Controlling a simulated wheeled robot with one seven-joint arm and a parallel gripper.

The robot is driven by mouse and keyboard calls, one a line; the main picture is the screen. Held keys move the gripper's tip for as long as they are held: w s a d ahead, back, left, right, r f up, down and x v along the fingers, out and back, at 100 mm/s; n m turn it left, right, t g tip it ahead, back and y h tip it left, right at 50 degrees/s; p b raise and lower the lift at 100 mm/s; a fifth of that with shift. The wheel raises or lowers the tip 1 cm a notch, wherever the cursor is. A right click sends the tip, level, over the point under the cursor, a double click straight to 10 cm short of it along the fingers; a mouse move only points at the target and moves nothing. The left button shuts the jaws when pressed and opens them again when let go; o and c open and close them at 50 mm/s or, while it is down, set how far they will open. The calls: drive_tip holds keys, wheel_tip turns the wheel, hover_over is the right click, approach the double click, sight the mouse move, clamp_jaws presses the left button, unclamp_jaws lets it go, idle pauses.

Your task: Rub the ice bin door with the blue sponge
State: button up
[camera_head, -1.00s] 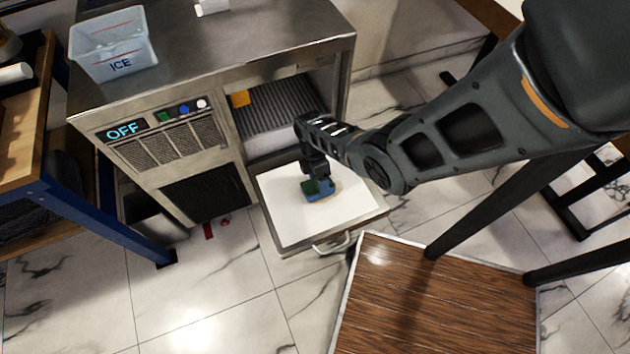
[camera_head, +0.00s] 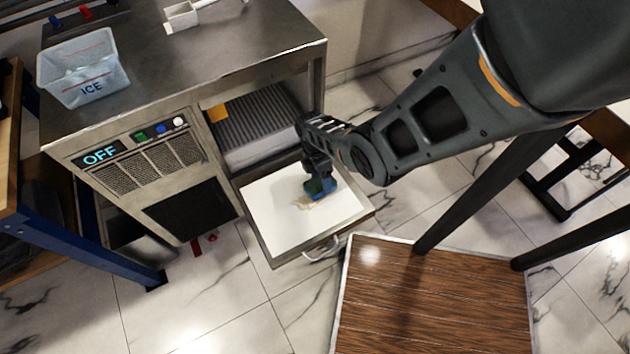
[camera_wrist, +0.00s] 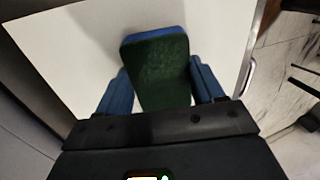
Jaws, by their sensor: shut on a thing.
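The ice bin door (camera_head: 279,221) hangs open at the front of the steel ice machine, its white inner face turned up and its handle at the front edge. A tan smear (camera_head: 308,202) shows on that face. My gripper (camera_head: 318,182) is over the right part of the door, shut on the blue sponge (camera_head: 322,190). In the wrist view the sponge (camera_wrist: 158,65) has a dark green face and a blue edge, between the two blue fingers. The white door face (camera_wrist: 75,60) lies behind it. I cannot tell whether the sponge touches the door.
The ice machine (camera_head: 190,75) shows OFF on its panel. A clear ICE tub (camera_head: 84,68) and a small white holder (camera_head: 181,15) stand on top. A brown wooden platform (camera_head: 430,300) is close in front of the door. A blue-framed table (camera_head: 70,250) stands at left.

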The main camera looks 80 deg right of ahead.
drive_tip(key=shift+s+d, duration=0.3)
drive_tip(key=shift+s, duration=0.05)
drive_tip(key=shift+p+v, duration=2.25)
drive_tip(key=shift+v, duration=0.8)
drive_tip(key=p+v, duration=0.2)
drive_tip(key=v, duration=0.1)
drive_tip(key=shift+w, duration=0.15)
